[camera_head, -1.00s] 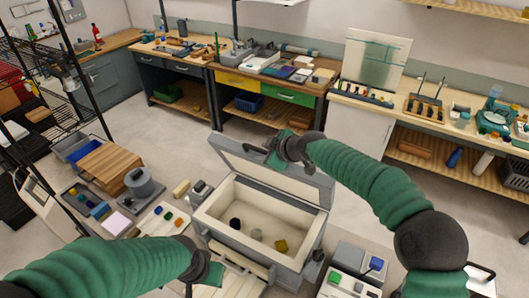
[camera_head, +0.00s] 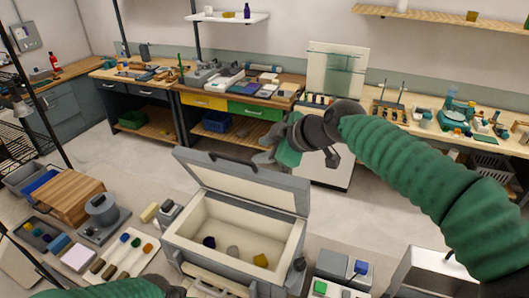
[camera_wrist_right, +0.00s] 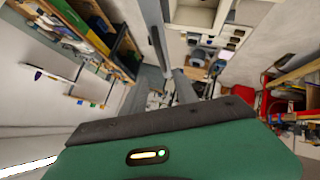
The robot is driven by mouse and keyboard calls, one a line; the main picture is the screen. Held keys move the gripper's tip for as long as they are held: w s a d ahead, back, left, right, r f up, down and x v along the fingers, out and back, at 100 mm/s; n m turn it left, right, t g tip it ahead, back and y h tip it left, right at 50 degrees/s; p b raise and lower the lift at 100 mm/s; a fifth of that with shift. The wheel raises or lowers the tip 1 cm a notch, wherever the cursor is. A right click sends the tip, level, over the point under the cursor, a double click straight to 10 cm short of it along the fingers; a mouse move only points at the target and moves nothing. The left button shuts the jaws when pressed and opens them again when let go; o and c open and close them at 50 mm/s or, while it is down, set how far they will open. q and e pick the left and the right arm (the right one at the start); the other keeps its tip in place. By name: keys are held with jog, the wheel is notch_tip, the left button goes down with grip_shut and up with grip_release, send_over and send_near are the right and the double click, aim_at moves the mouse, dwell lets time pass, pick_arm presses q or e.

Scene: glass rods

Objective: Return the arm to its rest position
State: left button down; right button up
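My right arm comes in from the right of the head view as a green ribbed sleeve with a dark wrist. Its gripper (camera_head: 268,148) is in the air above and behind the open lid of the grey box. I see nothing held in it; its finger gap is unclear. In the right wrist view, grey finger bars (camera_wrist_right: 172,70) show past the green housing, with nothing clearly between them. My left arm (camera_head: 105,290) shows only as a green strip at the bottom left; its gripper is out of view.
The open grey box (camera_head: 180,238) holds several small pieces; its lid (camera_head: 245,185) leans up. A tray with bottles (camera_head: 130,258), a pot (camera_head: 102,208) and a wooden block (camera_head: 68,195) stand left of it. Small devices (camera_head: 340,272) stand right. Benches line the back wall; floor between is clear.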

jog(key=shift+a, duration=0.15)
jog(key=s+d+f+m+h+b, duration=0.1)
jog(key=s+d+f+m, duration=0.1)
jog(key=f, duration=0.6)
jog(key=s+d+f+m+g+h+b, duration=0.1)
jog(key=s+d+f+m+h+b, duration=0.1)
jog(key=f, duration=0.6)
jog(key=s+d+f+m+g+h+b, duration=0.1)
jog(key=s+d+f+m+h+b, duration=0.1)
jog(key=s+d+f, duration=0.3)
jog(key=shift+s+d+f+m, duration=0.1)
jog(key=shift+f+m, duration=0.15)
jog(key=shift+f, duration=0.45)
jog(key=shift+s+d+f+m, duration=0.15)
jog(key=shift+f+m, duration=0.05)
jog(key=shift+f, duration=0.45)
jog(key=shift+s+d+f+m, duration=0.1)
jog(key=shift+f+m, duration=0.15)
jog(key=shift+f, duration=0.45)
jog(key=s+d+f+m+g+h+b, duration=0.1)
jog(key=s+d+f+m+b, duration=0.1)
jog(key=s+d+f+m, duration=0.2)
jog(key=s+d+f+m+g+h+b, duration=0.1)
jog(key=s+d+f+m, duration=0.3)
jog(key=s+d+f, duration=0.4)
jog(key=s+f+b, duration=0.1)
jog(key=s+f, duration=0.1)
jog(key=s, duration=0.3)
jog(key=shift+m, duration=0.4)
jog(key=shift+f, duration=0.1)
